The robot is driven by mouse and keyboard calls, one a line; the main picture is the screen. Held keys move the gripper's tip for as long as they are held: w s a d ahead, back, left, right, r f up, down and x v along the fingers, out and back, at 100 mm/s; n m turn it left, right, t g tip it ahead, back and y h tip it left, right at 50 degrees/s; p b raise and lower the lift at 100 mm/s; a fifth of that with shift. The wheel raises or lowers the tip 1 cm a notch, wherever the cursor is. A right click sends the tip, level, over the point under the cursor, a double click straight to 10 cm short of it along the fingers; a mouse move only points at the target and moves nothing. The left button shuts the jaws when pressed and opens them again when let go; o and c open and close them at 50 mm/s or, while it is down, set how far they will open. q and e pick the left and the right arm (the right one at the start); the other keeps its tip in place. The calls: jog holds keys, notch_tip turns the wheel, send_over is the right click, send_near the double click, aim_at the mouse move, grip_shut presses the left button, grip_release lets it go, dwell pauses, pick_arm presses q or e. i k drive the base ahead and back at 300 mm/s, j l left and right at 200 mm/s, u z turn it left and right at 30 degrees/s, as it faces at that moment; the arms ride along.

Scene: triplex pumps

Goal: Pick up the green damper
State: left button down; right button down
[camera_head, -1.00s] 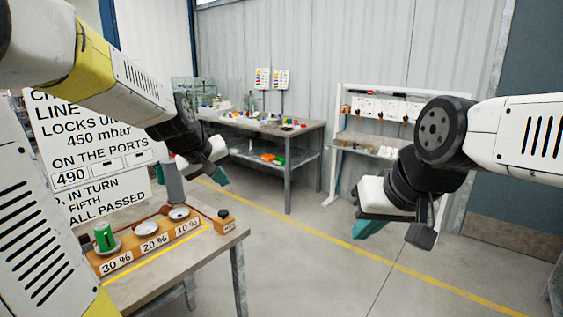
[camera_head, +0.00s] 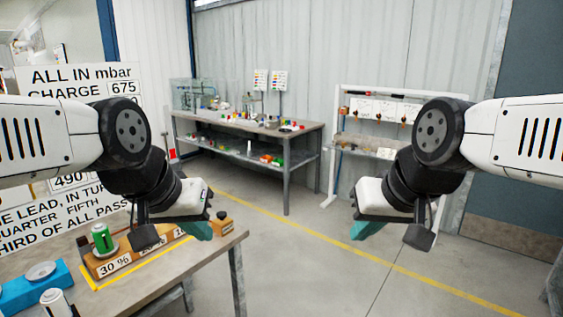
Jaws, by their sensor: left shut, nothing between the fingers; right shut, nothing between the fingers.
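The green damper (camera_head: 103,239), a small green cylinder with a pale top, stands upright at the 30 % place of the wooden stand (camera_head: 112,264) on the table at lower left. My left gripper (camera_head: 170,233) is shut and empty, to the right of the damper and apart from it. It covers the 20 % and 10 % places of the stand from view. My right gripper (camera_head: 393,233) is shut and empty, over open floor at the right.
A blue holder (camera_head: 30,289) with a pale disc and a white-grey cylinder (camera_head: 56,303) are at the table's near left. A small wooden block with a dark knob (camera_head: 222,224) is by its right edge. A cluttered workbench (camera_head: 300,131) and white rack stand behind. Middle floor is clear.

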aim_at(100, 231)
jog(key=u, duration=1.45)
jog(key=i+j+u, duration=0.1)
jog(key=i+j, duration=0.15)
jog(key=i+j+u, duration=0.1)
jog(key=i, duration=0.4)
jog(key=j, duration=0.1)
